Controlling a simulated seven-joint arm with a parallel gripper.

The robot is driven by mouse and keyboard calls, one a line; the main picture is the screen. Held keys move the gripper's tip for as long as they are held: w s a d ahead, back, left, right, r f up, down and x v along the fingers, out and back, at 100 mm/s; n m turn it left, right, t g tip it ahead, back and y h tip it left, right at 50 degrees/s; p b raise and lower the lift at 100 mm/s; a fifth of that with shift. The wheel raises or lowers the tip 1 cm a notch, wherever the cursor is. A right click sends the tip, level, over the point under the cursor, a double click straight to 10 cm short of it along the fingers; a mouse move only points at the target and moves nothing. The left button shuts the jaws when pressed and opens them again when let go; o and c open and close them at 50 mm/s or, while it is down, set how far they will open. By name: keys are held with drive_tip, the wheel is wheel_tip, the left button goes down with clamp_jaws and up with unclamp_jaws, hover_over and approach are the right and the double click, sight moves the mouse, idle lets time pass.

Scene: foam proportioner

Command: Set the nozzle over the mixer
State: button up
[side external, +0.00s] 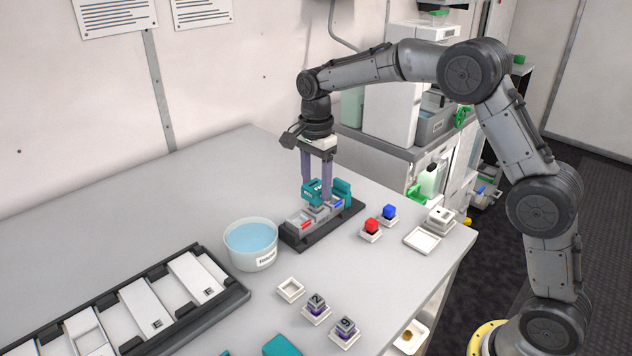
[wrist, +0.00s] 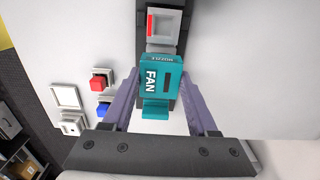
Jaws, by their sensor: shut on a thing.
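My gripper (side external: 316,193) points down and is shut on a teal block marked FAN (wrist: 160,78), which appears to be the nozzle. In the side view the teal nozzle (side external: 312,190) sits between my purple fingers, over a grey unit that appears to be the mixer (side external: 300,221). The mixer has a red mark and a blue mark and lies on a dark base (side external: 290,239). Its red-marked end (wrist: 166,24) shows in the wrist view. Another teal part (side external: 343,187) stands just right of my fingers. Whether the nozzle touches the mixer I cannot tell.
A tub of blue liquid (side external: 251,240) stands left of the base. Red (side external: 372,226) and blue (side external: 390,212) cubes sit in small holders to the right. A black rack (side external: 243,288) fills the front left; numbered blocks (side external: 316,302) stand in front. The table's back left is clear.

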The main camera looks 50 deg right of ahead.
drive_tip(key=shift+f, duration=0.2)
idle(0.3)
drive_tip(key=shift+f, duration=0.7)
drive_tip(key=shift+f, duration=0.55)
drive_tip(key=o, duration=1.5)
drive_tip(key=shift+r, duration=4)
drive_tip(key=shift+r, duration=0.1)
